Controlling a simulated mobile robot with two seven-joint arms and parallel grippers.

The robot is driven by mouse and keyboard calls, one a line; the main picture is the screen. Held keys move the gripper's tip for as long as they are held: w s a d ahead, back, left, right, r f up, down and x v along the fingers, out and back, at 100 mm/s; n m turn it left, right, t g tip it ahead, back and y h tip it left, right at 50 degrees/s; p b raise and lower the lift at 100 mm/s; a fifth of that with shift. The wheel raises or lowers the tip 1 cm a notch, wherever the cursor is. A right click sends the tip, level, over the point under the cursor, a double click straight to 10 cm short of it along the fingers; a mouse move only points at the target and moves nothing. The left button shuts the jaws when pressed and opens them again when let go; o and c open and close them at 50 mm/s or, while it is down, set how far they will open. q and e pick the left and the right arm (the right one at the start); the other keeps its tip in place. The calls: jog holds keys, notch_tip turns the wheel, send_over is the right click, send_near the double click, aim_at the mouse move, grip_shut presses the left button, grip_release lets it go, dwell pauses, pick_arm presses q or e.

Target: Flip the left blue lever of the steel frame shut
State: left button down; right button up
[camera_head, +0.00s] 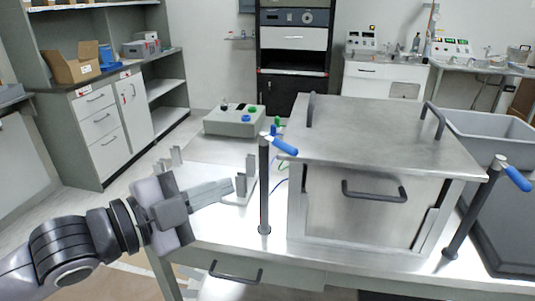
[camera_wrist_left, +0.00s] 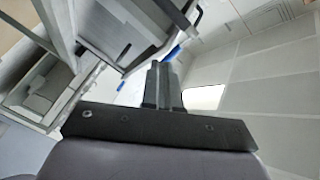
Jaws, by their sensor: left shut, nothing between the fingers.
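The steel frame (camera_head: 390,130) stands on the table as a box with a flat lid and a dark front handle. Its left blue lever (camera_head: 284,145) sits on top of a dark upright post (camera_head: 264,190) at the box's front left corner, with the blue grip slanting down to the right. A second blue lever (camera_head: 517,179) is on a leaning post at the right. My left gripper (camera_head: 230,187) is shut and empty, left of the left post and apart from it, pointing right. In the left wrist view its fingers (camera_wrist_left: 162,88) are together, with a blue piece (camera_wrist_left: 172,54) beyond them. My right gripper is out of view.
A grey control box (camera_head: 234,122) with coloured knobs stands behind the gripper on the table. Small metal uprights (camera_head: 250,170) stand close to the fingers. Grey bins (camera_head: 490,130) are at the right. The table front has a drawer handle (camera_head: 236,275).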

pick_arm(q)
notch_tip(320, 180, up, 5)
jog(key=s+a+m+g+b, duration=0.1)
jog(key=s+a+m, duration=0.15)
jog(key=m, duration=0.25)
jog(key=m+y, duration=0.1)
send_near(283, 147)
jog(key=x, duration=0.6)
jog(key=shift+w+d+f, duration=0.15)
jog(key=shift+w+d, duration=0.05)
jog(key=shift+d, duration=0.1)
jog(key=shift+d, duration=0.1)
